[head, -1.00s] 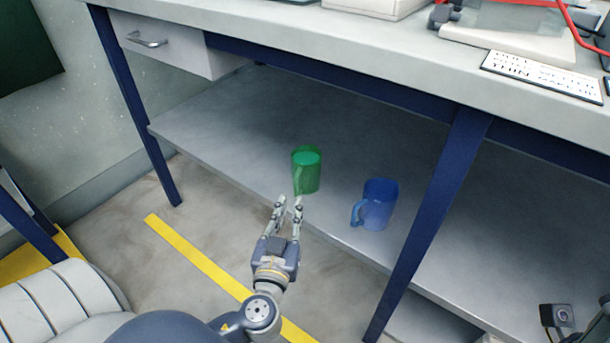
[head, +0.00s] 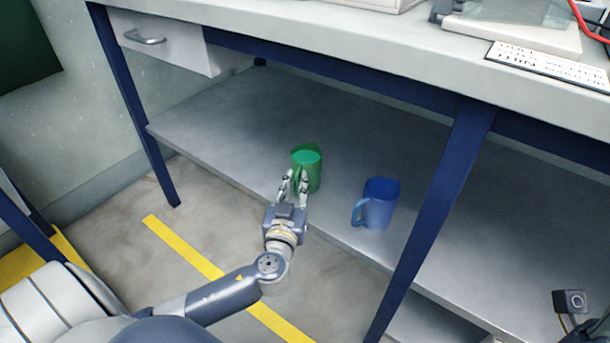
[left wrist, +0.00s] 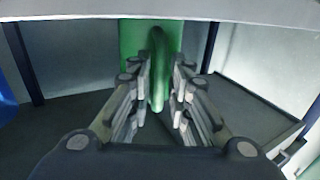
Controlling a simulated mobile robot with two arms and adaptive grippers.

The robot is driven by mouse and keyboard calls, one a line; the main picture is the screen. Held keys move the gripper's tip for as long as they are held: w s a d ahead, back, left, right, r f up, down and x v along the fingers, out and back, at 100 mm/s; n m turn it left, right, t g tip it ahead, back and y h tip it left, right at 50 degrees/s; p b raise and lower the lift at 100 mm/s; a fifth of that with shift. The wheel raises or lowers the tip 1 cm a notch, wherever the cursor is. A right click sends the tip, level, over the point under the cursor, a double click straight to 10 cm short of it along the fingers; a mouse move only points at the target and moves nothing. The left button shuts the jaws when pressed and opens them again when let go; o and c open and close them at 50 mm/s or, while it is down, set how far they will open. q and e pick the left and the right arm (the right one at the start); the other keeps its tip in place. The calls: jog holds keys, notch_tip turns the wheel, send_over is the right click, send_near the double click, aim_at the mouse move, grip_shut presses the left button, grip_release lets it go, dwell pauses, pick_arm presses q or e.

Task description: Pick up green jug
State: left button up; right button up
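The green jug (head: 308,158) stands upright on the grey shelf under the workbench. My left gripper (head: 295,178) is at the jug's near side, with its fingers pointing at it. In the left wrist view the jug (left wrist: 130,40) is straight ahead, its handle (left wrist: 157,70) facing me. The open fingers (left wrist: 158,95) lie on either side of the handle, and a gap shows between handle and fingers. The lower part of the jug is partly hidden behind the gripper in the head view. My right gripper is not in view.
A blue jug (head: 379,203) stands on the shelf (head: 230,120) to the right of the green one. A blue table leg (head: 436,220) rises farther right. The bench top (head: 330,40) overhangs the shelf. The shelf left of the green jug is clear.

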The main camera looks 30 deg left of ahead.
pick_arm(q)
grip_shut()
jog(key=shift+r, duration=0.2)
